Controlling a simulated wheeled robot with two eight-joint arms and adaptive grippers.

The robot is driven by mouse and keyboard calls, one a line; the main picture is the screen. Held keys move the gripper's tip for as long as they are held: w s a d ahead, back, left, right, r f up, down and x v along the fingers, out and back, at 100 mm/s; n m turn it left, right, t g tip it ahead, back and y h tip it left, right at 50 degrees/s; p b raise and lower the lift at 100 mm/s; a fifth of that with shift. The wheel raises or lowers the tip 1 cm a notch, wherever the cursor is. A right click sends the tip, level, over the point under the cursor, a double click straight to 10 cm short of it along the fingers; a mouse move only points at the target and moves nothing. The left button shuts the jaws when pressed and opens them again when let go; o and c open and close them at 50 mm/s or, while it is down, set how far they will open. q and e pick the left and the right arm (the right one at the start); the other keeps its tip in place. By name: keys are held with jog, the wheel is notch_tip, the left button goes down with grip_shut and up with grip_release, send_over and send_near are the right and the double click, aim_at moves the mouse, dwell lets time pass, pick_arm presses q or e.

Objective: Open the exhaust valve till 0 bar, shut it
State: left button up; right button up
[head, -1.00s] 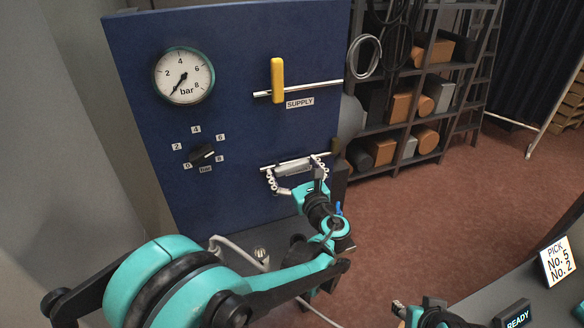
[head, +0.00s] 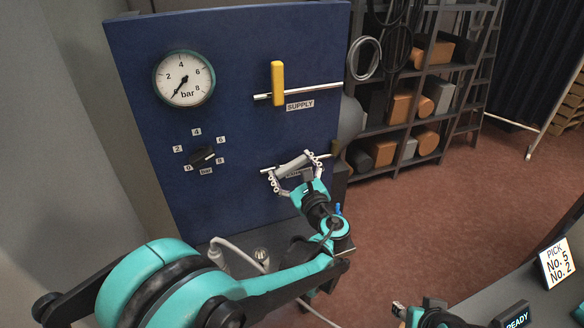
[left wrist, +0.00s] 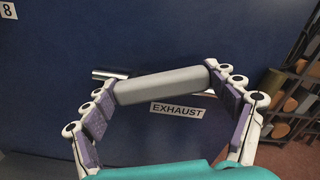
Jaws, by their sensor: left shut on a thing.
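The grey exhaust valve handle (head: 292,163) sits low on the blue panel, at an angle across its metal pipe (left wrist: 108,74), right end raised. My left gripper (left wrist: 163,88) is shut on this handle, with a finger at each end. It also shows in the head view (head: 296,172). The EXHAUST label (left wrist: 177,109) is just below the handle. The round pressure gauge (head: 190,79) is at the panel's upper left; its needle points down-left, at the low end of the scale near 0. My right gripper (head: 400,309) is partly in view at the bottom; its jaw state is unclear.
The yellow supply handle (head: 277,83) stands upright across its pipe above. A black knob (head: 203,156) with a bar scale is left of the exhaust valve. A shelf (head: 439,109) with boxes stands right of the panel. A cable plug (head: 261,256) lies below.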

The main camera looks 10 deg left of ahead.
aim_at(275, 157)
pick_arm(q)
jog(key=n, duration=0.2)
jog(key=r+n, duration=0.1)
jog(key=shift+s+a+n, duration=0.2)
jog(key=shift+a+n, duration=0.1)
jog(key=shift+n, duration=0.1)
jog(key=n, duration=0.2)
jog(key=shift+s+a+r+n+p, duration=0.2)
jog(key=shift+a+r+n+p, duration=0.1)
jog(key=shift+p, duration=0.1)
jog(key=n, duration=0.3)
jog(key=shift+s+a+r, duration=0.15)
jog(key=shift+s+a, duration=0.1)
jog(key=shift+a, duration=0.1)
jog(key=shift+s+a+n, duration=0.15)
jog(key=shift+a+n, duration=0.1)
jog(key=shift+n, duration=0.75)
jog(key=shift+s+a+n, duration=0.15)
jog(key=shift+a+n, duration=0.05)
jog(key=shift+n, duration=0.8)
jog(key=o, duration=1.5)
jog(key=shift+o, duration=0.2)
